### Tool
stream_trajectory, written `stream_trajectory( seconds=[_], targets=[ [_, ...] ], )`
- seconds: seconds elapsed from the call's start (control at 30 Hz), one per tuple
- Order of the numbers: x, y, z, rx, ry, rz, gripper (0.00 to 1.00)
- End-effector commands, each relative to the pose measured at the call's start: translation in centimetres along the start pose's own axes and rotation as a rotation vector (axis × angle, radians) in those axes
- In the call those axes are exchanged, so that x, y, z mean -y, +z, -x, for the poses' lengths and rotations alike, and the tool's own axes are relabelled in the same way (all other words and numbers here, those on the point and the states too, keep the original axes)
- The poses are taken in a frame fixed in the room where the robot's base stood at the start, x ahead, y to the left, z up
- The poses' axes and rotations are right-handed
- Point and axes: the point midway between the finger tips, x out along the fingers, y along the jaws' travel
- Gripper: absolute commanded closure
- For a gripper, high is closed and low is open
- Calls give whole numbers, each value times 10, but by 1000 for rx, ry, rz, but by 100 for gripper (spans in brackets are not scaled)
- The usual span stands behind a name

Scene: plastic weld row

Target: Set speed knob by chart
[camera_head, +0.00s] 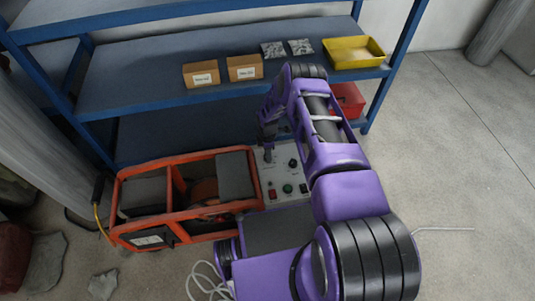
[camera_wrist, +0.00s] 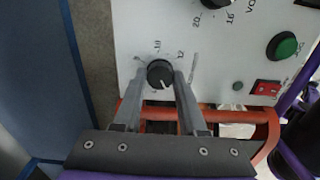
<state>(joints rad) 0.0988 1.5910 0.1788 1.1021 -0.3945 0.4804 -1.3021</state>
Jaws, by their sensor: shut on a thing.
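The black round knob (camera_wrist: 159,74) sits on a white control panel (camera_wrist: 225,58) in the wrist view, with a short white mark on its lower part. The figures 10 and 12 are printed above it. My gripper (camera_wrist: 162,72) has one finger on each side of the knob and is shut on it. In the head view my gripper (camera_head: 267,150) points down at the panel's upper left, and the gripped knob is hard to make out there. I cannot make out a readable chart.
The panel also has a second dial (camera_wrist: 208,4), a green button (camera_wrist: 282,45) and a red switch (camera_wrist: 266,87). An orange-framed machine (camera_head: 190,216) stands to the left. A blue shelf (camera_head: 135,70) behind holds cardboard boxes (camera_head: 244,67) and a yellow tray (camera_head: 354,51).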

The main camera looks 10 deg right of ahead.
Motion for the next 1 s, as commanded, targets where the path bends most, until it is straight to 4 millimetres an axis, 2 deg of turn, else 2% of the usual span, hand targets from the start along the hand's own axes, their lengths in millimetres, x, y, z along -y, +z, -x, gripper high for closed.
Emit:
stream_trajectory(
  seconds=[1.0],
  targets=[
    [0,0,0,1,0,-959,100]
  ],
)
